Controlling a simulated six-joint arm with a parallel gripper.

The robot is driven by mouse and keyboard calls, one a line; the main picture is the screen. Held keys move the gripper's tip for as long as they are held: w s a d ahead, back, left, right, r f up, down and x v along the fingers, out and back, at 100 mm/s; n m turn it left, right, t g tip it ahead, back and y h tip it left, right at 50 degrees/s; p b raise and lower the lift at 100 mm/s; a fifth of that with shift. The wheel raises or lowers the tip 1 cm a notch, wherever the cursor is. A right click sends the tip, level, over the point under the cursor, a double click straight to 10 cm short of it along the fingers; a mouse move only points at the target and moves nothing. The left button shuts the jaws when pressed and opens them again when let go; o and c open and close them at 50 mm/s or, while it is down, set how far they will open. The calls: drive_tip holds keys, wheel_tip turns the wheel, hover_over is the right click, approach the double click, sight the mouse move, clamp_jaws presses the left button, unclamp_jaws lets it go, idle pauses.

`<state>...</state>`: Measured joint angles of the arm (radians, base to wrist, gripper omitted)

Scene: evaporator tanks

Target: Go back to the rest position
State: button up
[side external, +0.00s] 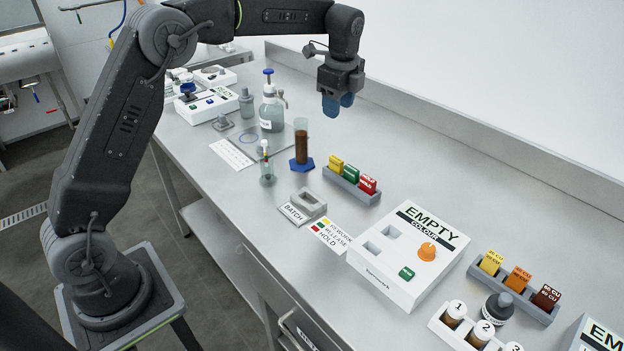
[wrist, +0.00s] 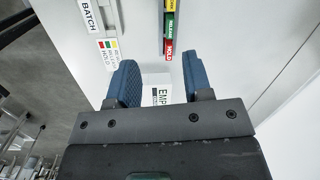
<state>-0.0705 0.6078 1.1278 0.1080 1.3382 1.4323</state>
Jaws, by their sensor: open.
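My gripper (side external: 338,104) hangs above the back part of the steel bench, pointing down, with nothing below it touching the fingers. In the wrist view, its two blue fingers (wrist: 160,82) stand apart with nothing held between them. Below and beyond them lie the grey rack with yellow, green and red tags (side external: 352,180) and part of the white EMPTY colour box (side external: 408,255). The rack also shows at the top of the wrist view (wrist: 169,32).
A brown-filled cylinder (side external: 301,143) on a blue foot and a pump bottle (side external: 271,108) stand left of my gripper. A BATCH holder (side external: 303,207) is nearer the front edge. Numbered jars (side external: 454,314) stand at right. A raised ledge (side external: 480,150) runs along the back.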

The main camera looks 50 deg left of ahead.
drive_tip(key=s+d+r+n+t, duration=0.15)
drive_tip(key=s+r+n, duration=0.25)
drive_tip(key=s, duration=0.4)
drive_tip(key=s+d+r+n+t, duration=0.1)
drive_tip(key=s+d+r+n, duration=0.2)
drive_tip(key=s, duration=0.4)
drive_tip(key=s+d+f+n+t+h, duration=0.1)
drive_tip(key=s+f+n, duration=0.3)
drive_tip(key=s, duration=1.4)
drive_tip(key=n+t, duration=0.1)
drive_tip(key=n, duration=0.3)
drive_tip(key=shift+s+f+n, duration=0.2)
drive_tip(key=shift+s+n, duration=0.05)
drive_tip(key=shift+n, duration=0.15)
